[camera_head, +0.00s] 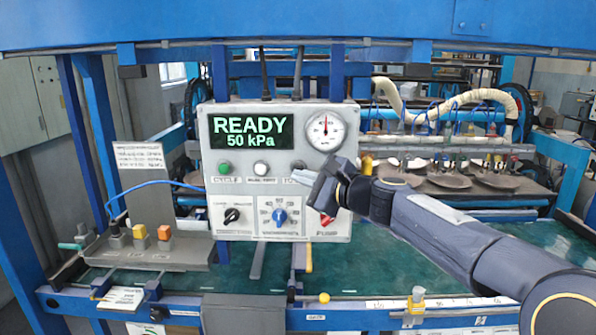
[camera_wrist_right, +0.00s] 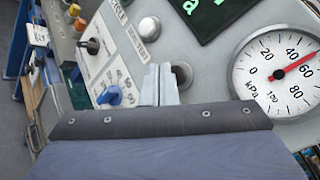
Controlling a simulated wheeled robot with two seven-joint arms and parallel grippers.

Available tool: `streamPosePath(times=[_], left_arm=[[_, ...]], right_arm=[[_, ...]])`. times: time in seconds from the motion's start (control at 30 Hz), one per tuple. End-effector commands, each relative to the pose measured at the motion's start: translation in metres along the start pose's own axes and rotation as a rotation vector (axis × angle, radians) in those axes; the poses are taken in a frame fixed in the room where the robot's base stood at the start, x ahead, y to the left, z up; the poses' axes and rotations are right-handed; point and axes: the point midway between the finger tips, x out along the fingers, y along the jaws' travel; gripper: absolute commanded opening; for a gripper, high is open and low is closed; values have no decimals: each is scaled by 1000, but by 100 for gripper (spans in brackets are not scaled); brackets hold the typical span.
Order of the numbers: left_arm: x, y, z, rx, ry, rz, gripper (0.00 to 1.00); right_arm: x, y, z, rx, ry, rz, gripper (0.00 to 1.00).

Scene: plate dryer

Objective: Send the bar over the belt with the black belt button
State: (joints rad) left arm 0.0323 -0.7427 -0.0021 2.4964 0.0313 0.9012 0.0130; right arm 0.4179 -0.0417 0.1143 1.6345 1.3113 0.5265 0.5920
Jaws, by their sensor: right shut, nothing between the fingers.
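A grey control panel (camera_head: 212,190) shows READY 50 kPa. Its row has a green button, a white button and a dark round button (camera_head: 299,165), whose label is partly hidden by my gripper. I take the dark one for the black belt button; it shows in the right wrist view (camera_wrist_right: 181,74). My right gripper (camera_head: 316,184) is shut and empty, just below that button; contact cannot be told. Its fingertips (camera_wrist_right: 160,70) are left of the button in the right wrist view. The bar with suction cups (camera_head: 440,140) is at the back right. The green belt (camera_head: 400,255) lies below. My left gripper is out of view.
Below the row are a black selector (camera_head: 232,215), a blue knob (camera_head: 280,216) and a red pump knob (camera_head: 326,220), close to my gripper. A gauge (camera_head: 325,131) sits upper right. Blue frame posts surround the panel.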

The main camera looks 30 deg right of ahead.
Motion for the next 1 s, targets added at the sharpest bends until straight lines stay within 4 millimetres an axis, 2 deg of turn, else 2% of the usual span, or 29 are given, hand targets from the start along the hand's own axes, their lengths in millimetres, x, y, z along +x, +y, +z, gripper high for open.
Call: streamPosePath(times=[1.0], left_arm=[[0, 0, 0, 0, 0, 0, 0]], right_arm=[[6, -5, -4, 0, 0, 0, 0]])
